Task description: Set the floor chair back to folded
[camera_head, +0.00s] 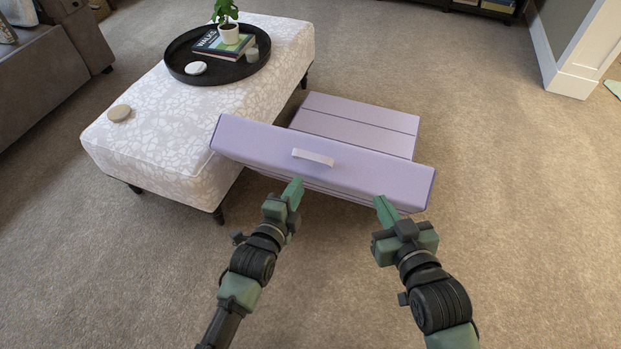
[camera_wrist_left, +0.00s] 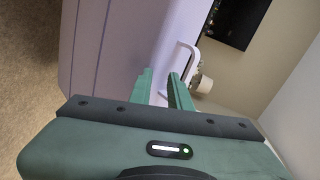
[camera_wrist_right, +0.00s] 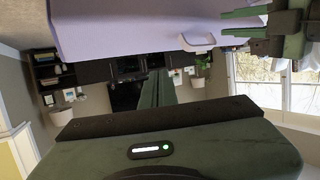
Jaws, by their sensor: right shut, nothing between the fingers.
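The floor chair is lilac. Its near padded section (camera_head: 240,140) is raised and tilted, with a pale strap handle (camera_head: 313,157) on its face. Its far section (camera_head: 360,120) lies low and flat behind, crossed by a dark seam. My left gripper (camera_head: 293,192) is at the near side of the raised section, below the handle; its two fingers stand apart with nothing between them in the left wrist view (camera_wrist_left: 162,88). My right gripper (camera_head: 384,208) is shut and empty near the section's right end. I cannot tell whether either gripper touches the chair.
A white patterned ottoman (camera_head: 150,150) stands close to the chair's left end. It carries a black round tray (camera_head: 180,68) with a book, plant and cup, and a beige disc (camera_head: 119,113). A grey sofa (camera_head: 60,60) is at far left. Carpet at right is clear.

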